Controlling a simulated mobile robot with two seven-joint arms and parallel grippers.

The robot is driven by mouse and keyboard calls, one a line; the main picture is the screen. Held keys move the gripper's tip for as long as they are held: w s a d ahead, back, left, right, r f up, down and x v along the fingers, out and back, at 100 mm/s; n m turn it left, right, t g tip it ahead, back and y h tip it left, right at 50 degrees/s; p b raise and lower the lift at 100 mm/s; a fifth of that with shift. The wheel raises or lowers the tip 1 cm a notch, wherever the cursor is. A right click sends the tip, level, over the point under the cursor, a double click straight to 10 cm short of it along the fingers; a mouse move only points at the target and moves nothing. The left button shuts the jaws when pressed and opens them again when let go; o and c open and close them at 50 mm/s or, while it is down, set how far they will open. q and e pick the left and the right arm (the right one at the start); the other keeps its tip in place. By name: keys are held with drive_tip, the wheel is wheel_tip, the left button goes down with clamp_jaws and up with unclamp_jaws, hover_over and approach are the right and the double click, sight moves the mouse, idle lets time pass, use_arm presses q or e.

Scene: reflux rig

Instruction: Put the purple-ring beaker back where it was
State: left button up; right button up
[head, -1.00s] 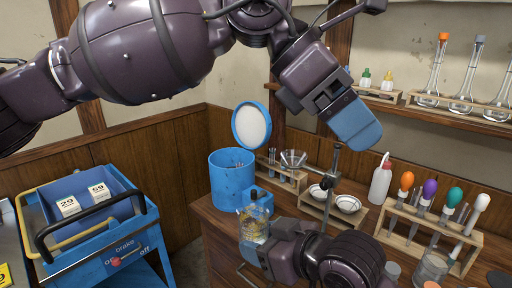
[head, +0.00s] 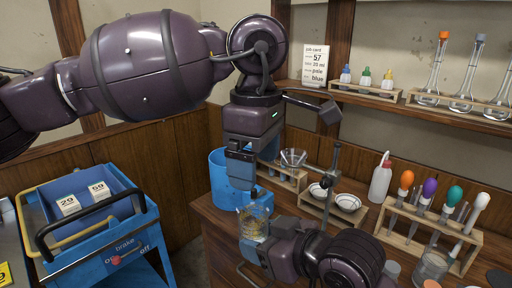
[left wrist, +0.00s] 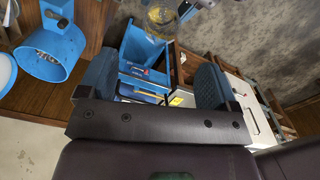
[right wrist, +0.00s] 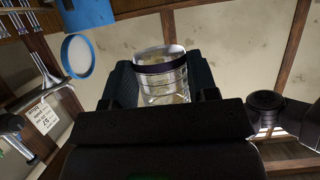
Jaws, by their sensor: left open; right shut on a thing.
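The purple-ring beaker (right wrist: 162,75) is clear glass with a dark purple band near its rim. My right gripper (right wrist: 160,92) is shut on it, a finger on each side. In the head view the beaker (head: 254,226) is held near the bench's left edge and shows yellowish markings or contents. My left gripper (head: 250,172) is open and empty, pointing down above the beaker. In the left wrist view the beaker (left wrist: 160,16) shows at the top, beyond the open fingers. Whether it touches the bench is unclear.
A blue bin (head: 222,180) stands at the bench's left end, partly behind my left gripper. A stand, two white dishes (head: 347,201) and a rack of coloured droppers (head: 440,228) fill the bench. A blue cart (head: 110,225) is at left. A job card (head: 314,64) stands on the shelf.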

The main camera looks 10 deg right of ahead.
sight(256, 211)
use_arm(q)
wheel_tip(256, 211, down, 10)
drive_tip(key=shift+r, duration=0.1)
idle(0.4)
drive_tip(key=c, duration=1)
drive_tip(key=shift+c, duration=0.4)
use_arm(e)
drive_tip(key=o, duration=1.3)
drive_tip(key=shift+c, duration=0.2)
